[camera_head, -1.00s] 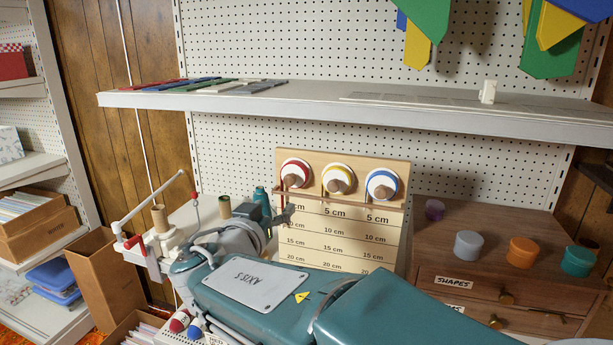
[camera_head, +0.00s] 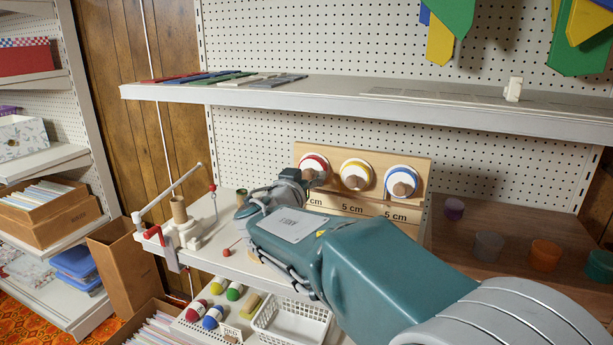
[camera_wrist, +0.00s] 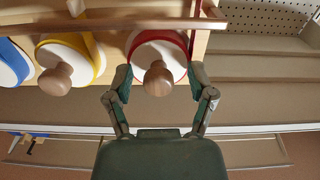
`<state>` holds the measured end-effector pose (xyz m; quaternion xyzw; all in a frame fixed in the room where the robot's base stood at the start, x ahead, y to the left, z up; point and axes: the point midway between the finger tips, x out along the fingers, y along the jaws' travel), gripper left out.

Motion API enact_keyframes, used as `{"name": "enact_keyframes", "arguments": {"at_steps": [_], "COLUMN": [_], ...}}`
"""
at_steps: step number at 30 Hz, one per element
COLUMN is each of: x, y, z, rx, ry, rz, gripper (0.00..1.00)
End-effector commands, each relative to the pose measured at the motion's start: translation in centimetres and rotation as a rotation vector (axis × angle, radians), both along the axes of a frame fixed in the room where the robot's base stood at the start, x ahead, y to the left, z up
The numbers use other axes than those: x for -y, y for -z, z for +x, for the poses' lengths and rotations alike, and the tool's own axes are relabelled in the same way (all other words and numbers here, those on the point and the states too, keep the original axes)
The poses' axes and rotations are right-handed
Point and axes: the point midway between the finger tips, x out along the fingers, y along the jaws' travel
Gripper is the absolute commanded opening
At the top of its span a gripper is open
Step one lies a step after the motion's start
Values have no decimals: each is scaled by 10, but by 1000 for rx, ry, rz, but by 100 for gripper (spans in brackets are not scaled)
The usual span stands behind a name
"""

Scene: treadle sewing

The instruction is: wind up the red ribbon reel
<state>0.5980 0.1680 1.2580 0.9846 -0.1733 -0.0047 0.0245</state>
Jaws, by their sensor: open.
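The red ribbon reel (camera_head: 316,160) is the leftmost on an upright wooden board (camera_head: 420,160), with a white face, red rim and wooden knob. In the wrist view, which looks upside down, the red reel (camera_wrist: 150,47) and its knob (camera_wrist: 158,80) are straight ahead. My gripper (camera_wrist: 160,77) is open, one finger on each side of the knob, with gaps visible; depth to the knob is hard to judge. In the head view my gripper (camera_head: 299,177) is at the red reel. The red ribbon's hanging length is hidden by my arm.
A yellow reel (camera_head: 357,174) and a blue reel (camera_head: 402,181) sit beside the red one. A wooden bar (camera_wrist: 70,25) crosses the board near the reels. A shelf (camera_head: 380,104) overhangs the board. A white stand with rods (camera_head: 180,225) is left of my arm.

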Motion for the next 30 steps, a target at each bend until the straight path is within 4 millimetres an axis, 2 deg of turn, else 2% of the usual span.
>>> {"name": "enact_keyframes", "arguments": {"at_steps": [5,6,8,9,10,21,30], "x": [0,0,0,-1,-1,-2,-2], "y": [0,0,0,0,0,0,0], "z": [0,0,0,0,0,0,0], "rx": [0,0,0,0,0,-8,-59], "ry": [0,0,0,0,-1,-2,-3], "rz": [-1,-1,-1,-1,-1,-21,-165], "gripper": [71,53,26,9,0,0,0]}}
